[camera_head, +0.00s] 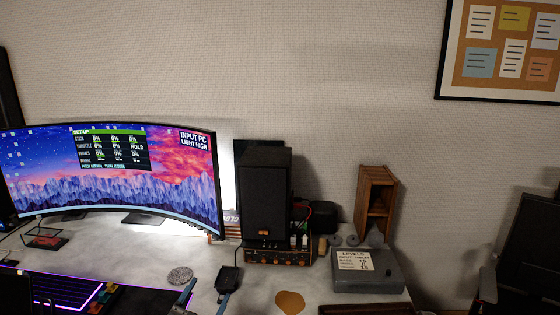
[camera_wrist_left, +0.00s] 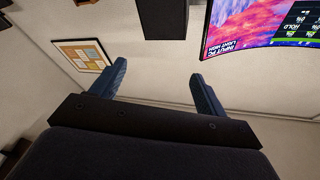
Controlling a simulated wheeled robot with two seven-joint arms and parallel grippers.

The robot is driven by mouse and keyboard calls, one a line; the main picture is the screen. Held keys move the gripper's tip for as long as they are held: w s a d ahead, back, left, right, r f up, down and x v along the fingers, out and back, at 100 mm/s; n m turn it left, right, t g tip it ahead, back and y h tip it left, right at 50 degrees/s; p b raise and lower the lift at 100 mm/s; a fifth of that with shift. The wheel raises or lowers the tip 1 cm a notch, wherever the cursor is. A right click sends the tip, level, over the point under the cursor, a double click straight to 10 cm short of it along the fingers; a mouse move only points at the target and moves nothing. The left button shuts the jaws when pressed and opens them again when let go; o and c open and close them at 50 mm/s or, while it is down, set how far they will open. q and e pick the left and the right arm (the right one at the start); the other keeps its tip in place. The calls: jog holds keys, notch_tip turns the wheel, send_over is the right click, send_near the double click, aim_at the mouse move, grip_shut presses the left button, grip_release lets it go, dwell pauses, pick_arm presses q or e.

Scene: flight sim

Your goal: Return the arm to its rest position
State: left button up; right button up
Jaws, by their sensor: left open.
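My left gripper (camera_head: 203,297) shows only in part at the bottom edge of the head view, with its blue fingertips over the desk. In the left wrist view my left gripper (camera_wrist_left: 157,85) has its two blue fingers wide apart. Nothing is between them; pale wall shows in the gap. The wrist picture looks upside down. My right gripper is in neither view.
A curved monitor (camera_head: 110,178) stands on the pale desk (camera_head: 250,296). A black speaker (camera_head: 264,195) stands on an amplifier (camera_head: 277,257). A grey box (camera_head: 368,281) and wooden shelf (camera_head: 374,203) are at right. A keyboard (camera_head: 50,289) lies at left.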

pick_arm(q)
jog(key=s+a+f+n+g+y, duration=0.3)
jog(key=s+f+n+y, duration=0.15)
jog(key=f, duration=0.25)
jog(key=s+a+f+n+g+y, duration=0.3)
jog(key=s+f+g+y, duration=0.1)
jog(key=s+f, duration=0.15)
jog(key=s+d+f+m+g+h, duration=0.1)
jog(key=s+f+g, duration=0.4)
jog(key=s, duration=0.5)
jog(key=s+d+f+m+g+h, duration=0.15)
jog(key=s+f+g, duration=0.35)
jog(key=s, duration=0.5)
jog(key=s+d+f, duration=0.1)
jog(key=d+f, duration=0.2)
jog(key=f, duration=0.8)
jog(key=s+d+f+n+g, duration=0.1)
jog(key=d+f, duration=0.1)
jog(key=f, duration=1)
jog(key=shift+d+g, duration=0.3)
jog(key=shift+d, duration=0.1)
